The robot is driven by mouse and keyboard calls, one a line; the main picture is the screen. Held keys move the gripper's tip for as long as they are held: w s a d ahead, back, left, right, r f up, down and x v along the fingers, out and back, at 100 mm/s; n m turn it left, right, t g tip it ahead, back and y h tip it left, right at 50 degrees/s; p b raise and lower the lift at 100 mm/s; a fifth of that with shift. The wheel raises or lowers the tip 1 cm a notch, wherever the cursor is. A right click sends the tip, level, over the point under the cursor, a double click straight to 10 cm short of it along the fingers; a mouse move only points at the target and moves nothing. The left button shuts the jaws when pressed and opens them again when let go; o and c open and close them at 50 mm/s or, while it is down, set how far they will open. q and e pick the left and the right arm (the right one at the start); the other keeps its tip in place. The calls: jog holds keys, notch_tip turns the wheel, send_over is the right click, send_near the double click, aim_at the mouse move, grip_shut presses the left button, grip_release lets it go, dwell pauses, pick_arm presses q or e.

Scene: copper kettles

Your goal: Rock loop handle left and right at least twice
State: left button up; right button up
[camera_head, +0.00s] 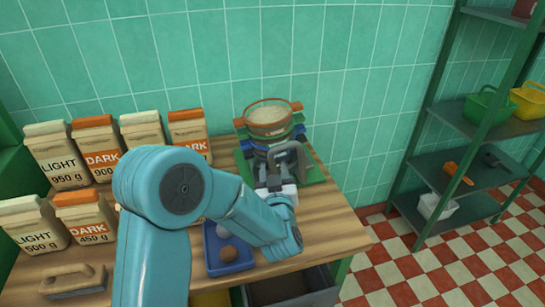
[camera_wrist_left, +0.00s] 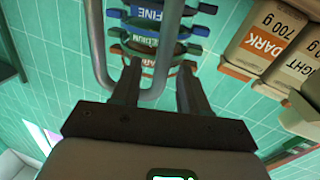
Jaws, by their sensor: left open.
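The grey loop handle (camera_head: 287,150) rises in front of a stack of round sieves (camera_head: 268,117) at the table's back right corner. In the left wrist view the loop handle (camera_wrist_left: 98,45) shows as a U, with the sieve stack (camera_wrist_left: 150,42) behind it. My left gripper (camera_head: 283,188) is close to the loop in the head view. In the wrist view its two fingers (camera_wrist_left: 160,78) are apart, and the bend of the loop lies across the gap between them. I cannot tell whether they touch it. My right gripper is not in view.
Several paper bags (camera_head: 97,148) stand along the table's left and back. A blue tray (camera_head: 229,262) with round items lies in front of the stack. A brush (camera_head: 73,280) lies at front left. A green shelf rack (camera_head: 480,115) stands at right.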

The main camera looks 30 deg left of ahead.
pick_arm(q)
jog(key=shift+x, duration=2.35)
grip_shut()
jog(key=w+d+m+p, duration=0.1)
jog(key=w+d+r+m+p, duration=0.1)
jog(key=m, duration=0.1)
jog(key=shift+w+g+p, duration=0.15)
jog(key=shift+g+p, duration=0.15)
jog(key=shift+p, duration=0.1)
grip_release()
